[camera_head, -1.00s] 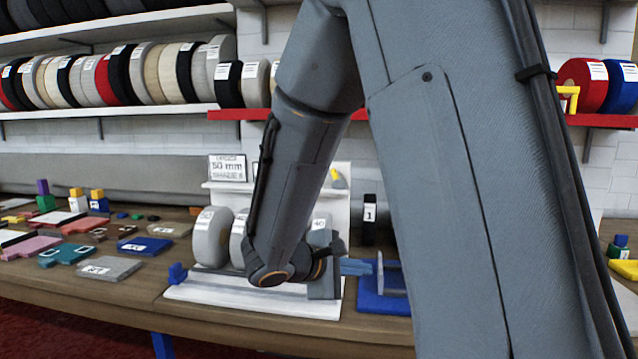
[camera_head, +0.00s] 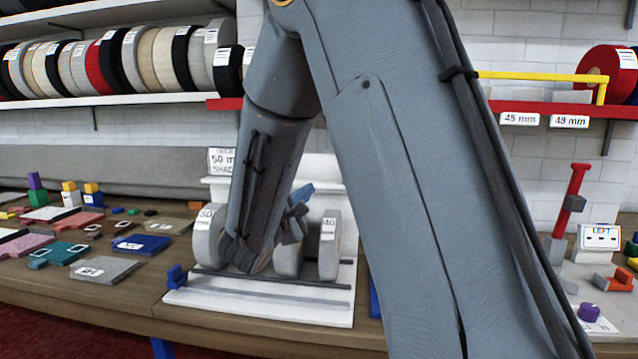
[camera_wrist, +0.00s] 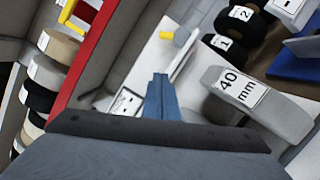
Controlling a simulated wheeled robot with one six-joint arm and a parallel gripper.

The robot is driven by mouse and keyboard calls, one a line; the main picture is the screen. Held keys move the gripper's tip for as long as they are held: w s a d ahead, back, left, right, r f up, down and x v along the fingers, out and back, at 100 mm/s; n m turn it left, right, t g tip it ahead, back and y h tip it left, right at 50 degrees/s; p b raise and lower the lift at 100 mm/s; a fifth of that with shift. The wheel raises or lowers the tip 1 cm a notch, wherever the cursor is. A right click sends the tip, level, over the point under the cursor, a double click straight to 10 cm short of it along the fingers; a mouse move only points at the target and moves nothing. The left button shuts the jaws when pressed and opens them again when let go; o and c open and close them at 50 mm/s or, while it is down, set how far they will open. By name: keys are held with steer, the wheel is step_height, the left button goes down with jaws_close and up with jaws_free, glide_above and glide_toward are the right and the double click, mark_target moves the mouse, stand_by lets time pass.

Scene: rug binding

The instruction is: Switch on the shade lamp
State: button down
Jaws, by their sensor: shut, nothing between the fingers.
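My gripper (camera_head: 301,194) has blue fingers, shut and empty, raised in front of the white stepped stand with rolls (camera_head: 350,166). In the wrist view the shut fingers (camera_wrist: 161,92) point at the white stand, close to a small white plate with black marks (camera_wrist: 126,101). I cannot tell whether they touch it, nor whether it is the lamp's switch. No lit lamp is clear to me. My arm hides much of the stand in the head view.
A grey roll labelled 40 mm (camera_wrist: 240,92) is right of my fingers, with black rolls (camera_wrist: 224,45) beyond. A red shelf edge (camera_wrist: 84,58) is at left. A red upright post (camera_head: 571,203) stands far right. Flat coloured pieces (camera_head: 60,253) cover the bench's left.

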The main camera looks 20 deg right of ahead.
steer(key=p+x, duration=0.3)
steer(key=x, duration=0.6)
steer(key=shift+w+d, duration=0.1)
steer(key=shift+d, duration=0.15)
steer(key=shift+s+d+r+p, duration=0.65)
steer(key=shift+s+d+r, duration=0.05)
steer(key=shift+s+d, duration=0.15)
steer(key=shift+s+d+r, duration=0.15)
steer(key=shift+s+d, duration=0.1)
steer(key=shift+d, duration=0.2)
